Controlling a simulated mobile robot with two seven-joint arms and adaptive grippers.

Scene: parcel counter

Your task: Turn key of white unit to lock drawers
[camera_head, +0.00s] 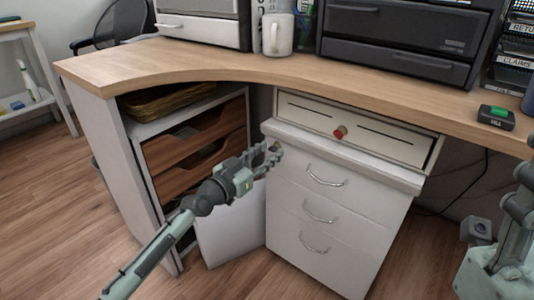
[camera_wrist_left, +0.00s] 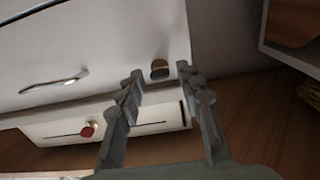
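The white unit (camera_head: 311,215) stands under the counter, with several drawers with curved metal handles, all looking closed. In the left wrist view, its white front (camera_wrist_left: 95,50) shows upside down. A small round brass-and-dark piece (camera_wrist_left: 160,68), which looks like the key or its lock, sits near the front's upper corner. My left gripper (camera_head: 274,152) is at the unit's upper left corner and hides the key in the head view. In the left wrist view, its fingers (camera_wrist_left: 160,76) are open, one each side of the key, with visible gaps.
A cream drawer (camera_head: 370,138) with a red knob (camera_head: 340,132) sits under the wooden counter (camera_head: 290,75), just above the unit. An open shelf with wooden trays (camera_head: 190,150) stands left. A white panel (camera_head: 228,225) stands between shelf and unit.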

